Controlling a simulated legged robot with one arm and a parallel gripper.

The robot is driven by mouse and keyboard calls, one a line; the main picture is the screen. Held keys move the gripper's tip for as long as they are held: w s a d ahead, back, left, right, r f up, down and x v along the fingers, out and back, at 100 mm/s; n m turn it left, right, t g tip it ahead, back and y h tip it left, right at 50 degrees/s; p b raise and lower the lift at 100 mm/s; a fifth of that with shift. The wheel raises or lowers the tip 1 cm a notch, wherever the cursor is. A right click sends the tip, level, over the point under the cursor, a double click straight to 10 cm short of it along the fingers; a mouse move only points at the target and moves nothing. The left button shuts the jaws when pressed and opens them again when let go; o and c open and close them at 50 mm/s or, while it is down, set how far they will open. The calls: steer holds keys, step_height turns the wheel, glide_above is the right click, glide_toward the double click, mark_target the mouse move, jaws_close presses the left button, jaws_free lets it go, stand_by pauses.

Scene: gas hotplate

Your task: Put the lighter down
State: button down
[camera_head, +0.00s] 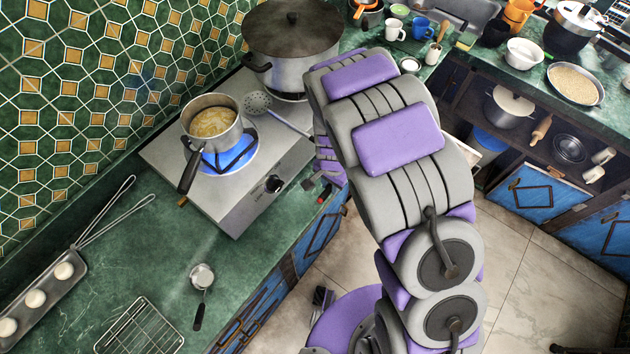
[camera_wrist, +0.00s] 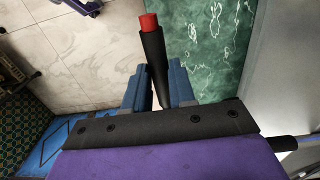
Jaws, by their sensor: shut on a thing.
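My gripper (camera_wrist: 156,88) is shut on the lighter (camera_wrist: 152,55), a slim black stick with a red end, which points away from the jaws in the wrist view. The lighter is up in the air near the counter edge, with tiled floor to its left and green counter (camera_wrist: 205,40) to its right. In the head view my gripper (camera_head: 318,188) is partly hidden by my arm, beside the right front of the gas hotplate (camera_head: 225,198). A small pot (camera_head: 211,125) stands over a blue flame on the left burner.
A large lidded pot (camera_head: 290,50) stands at the back of the hotplate, with a skimmer (camera_head: 258,102) near it. A ladle (camera_head: 202,280), wire rack (camera_head: 140,328) and tray (camera_head: 45,295) lie on the near counter (camera_head: 130,235), which has bare room between them.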

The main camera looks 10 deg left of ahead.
mark_target(319, 188)
steer(key=shift+w+a, duration=0.3)
steer(key=shift+a, duration=0.2)
steer(key=shift+w+a, duration=0.25)
steer(key=shift+a, duration=0.7)
steer(key=a+f, duration=0.1)
steer(key=f, duration=0.1)
steer(key=a+f+b, duration=0.1)
steer(key=shift+w+a+f, duration=0.15)
steer(key=shift+f, duration=0.4)
steer(key=shift+d+r, duration=0.2)
steer(key=shift+d, duration=0.4)
steer(key=shift+d+f, duration=0.15)
steer(key=c, duration=1.3)
jaws_free()
steer(key=o, duration=0.4)
steer(key=shift+a+f, duration=0.1)
steer(key=shift+a, duration=0.5)
steer(key=shift+c, duration=0.2)
steer(key=shift+d, duration=0.45)
